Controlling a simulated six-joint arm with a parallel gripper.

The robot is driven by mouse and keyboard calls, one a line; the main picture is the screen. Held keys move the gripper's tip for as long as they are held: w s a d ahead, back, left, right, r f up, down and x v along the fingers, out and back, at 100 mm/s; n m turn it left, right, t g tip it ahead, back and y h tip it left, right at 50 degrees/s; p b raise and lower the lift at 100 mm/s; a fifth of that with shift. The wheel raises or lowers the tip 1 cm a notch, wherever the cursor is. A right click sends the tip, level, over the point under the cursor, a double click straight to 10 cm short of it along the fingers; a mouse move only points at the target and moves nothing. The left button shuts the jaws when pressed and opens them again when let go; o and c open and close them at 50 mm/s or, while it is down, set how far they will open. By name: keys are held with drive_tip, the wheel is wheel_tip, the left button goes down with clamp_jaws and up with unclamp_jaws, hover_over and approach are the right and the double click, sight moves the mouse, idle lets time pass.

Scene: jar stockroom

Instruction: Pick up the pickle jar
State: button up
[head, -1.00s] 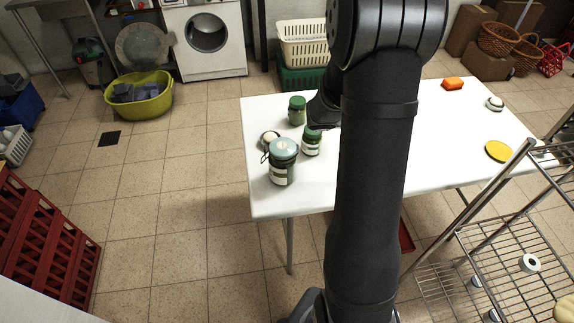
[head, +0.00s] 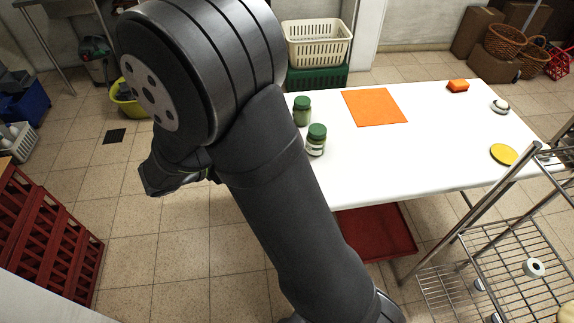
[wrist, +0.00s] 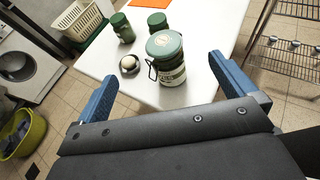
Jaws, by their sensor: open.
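Three green-lidded jars stand upright on the white table (head: 440,150). A large jar with a pale green lid and wire clasp (wrist: 167,60) is nearest in the wrist view; my arm hides it in the head view. Two smaller jars with dark green lids, one further back (head: 302,111) and one nearer (head: 316,140), stand behind it. I cannot tell from the labels which jar holds pickles. My gripper (wrist: 162,68) is open and empty, its blue fingers spread to either side of the large jar in the picture, apart from it.
A small round pale object (wrist: 129,65) sits close left of the large jar. A wire rack (head: 500,240) stands at the right.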

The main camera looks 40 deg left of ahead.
wheel_tip(320, 180, down, 9)
drive_tip(key=x, duration=1.7)
drive_tip(key=shift+w+r, duration=0.15)
drive_tip(key=c, duration=1.9)
drive_tip(key=shift+c, duration=0.2)
drive_tip(key=shift+r, duration=0.15)
drive_tip(key=shift+a+r, duration=0.1)
drive_tip(key=shift+r, duration=1.6)
drive_tip(key=w+d+r, duration=0.1)
drive_tip(key=d+r, duration=0.1)
drive_tip(key=d, duration=0.1)
drive_tip(key=w+d+r, duration=0.1)
drive_tip(key=d+r, duration=0.2)
drive_tip(key=d, duration=0.1)
drive_tip(key=w+d+r, duration=0.1)
drive_tip(key=d+r, duration=0.1)
drive_tip(key=d, duration=0.2)
drive_tip(key=shift+d+r, duration=0.2)
